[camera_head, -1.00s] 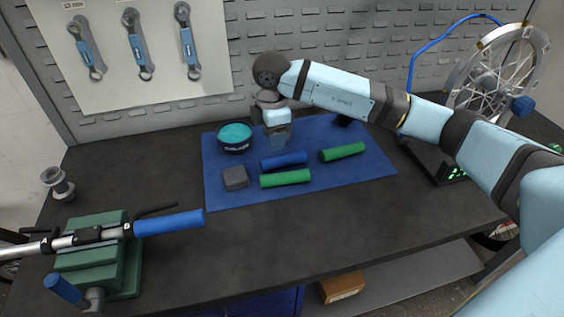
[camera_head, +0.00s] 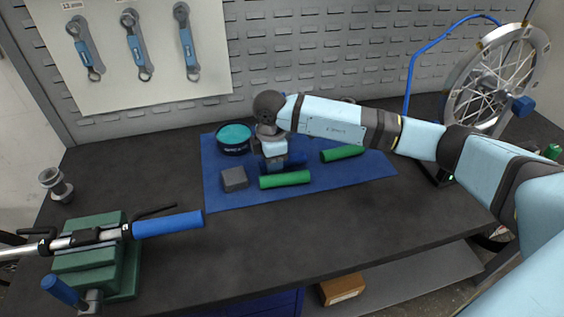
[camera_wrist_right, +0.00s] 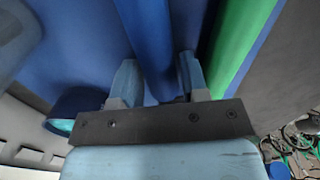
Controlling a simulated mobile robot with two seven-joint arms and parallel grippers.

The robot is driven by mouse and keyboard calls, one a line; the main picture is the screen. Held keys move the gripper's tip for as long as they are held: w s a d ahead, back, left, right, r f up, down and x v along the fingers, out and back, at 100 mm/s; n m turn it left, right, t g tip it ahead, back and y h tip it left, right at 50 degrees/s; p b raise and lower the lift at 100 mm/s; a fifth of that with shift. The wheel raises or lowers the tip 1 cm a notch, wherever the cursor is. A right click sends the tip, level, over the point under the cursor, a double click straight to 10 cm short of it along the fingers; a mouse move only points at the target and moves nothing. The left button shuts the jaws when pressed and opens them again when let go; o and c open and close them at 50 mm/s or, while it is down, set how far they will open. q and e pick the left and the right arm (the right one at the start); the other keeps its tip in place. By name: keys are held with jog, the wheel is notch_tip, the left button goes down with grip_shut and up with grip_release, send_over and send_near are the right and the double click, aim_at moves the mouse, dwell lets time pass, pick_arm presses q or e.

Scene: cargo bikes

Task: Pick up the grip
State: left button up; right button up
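A blue grip (camera_head: 298,159) lies on the blue mat (camera_head: 228,196), partly hidden behind my right gripper (camera_head: 275,166) in the head view. In the right wrist view, the blue grip (camera_wrist_right: 148,42) runs between the two fingers of my right gripper (camera_wrist_right: 160,78). The fingers are open, one on each side of the grip, with small gaps. One green grip (camera_head: 285,180) lies just in front of the blue one, and it also shows in the right wrist view (camera_wrist_right: 238,40). Another green grip (camera_head: 343,153) lies to the right. My left gripper is not in view.
A teal-topped round tin (camera_head: 235,137) and a grey block (camera_head: 234,179) are on the mat left of my gripper. A handlebar with a blue grip (camera_head: 168,224) is held in a green vise (camera_head: 118,262). A wheel (camera_head: 487,85) stands right.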

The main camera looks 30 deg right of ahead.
jog(key=c, duration=0.6)
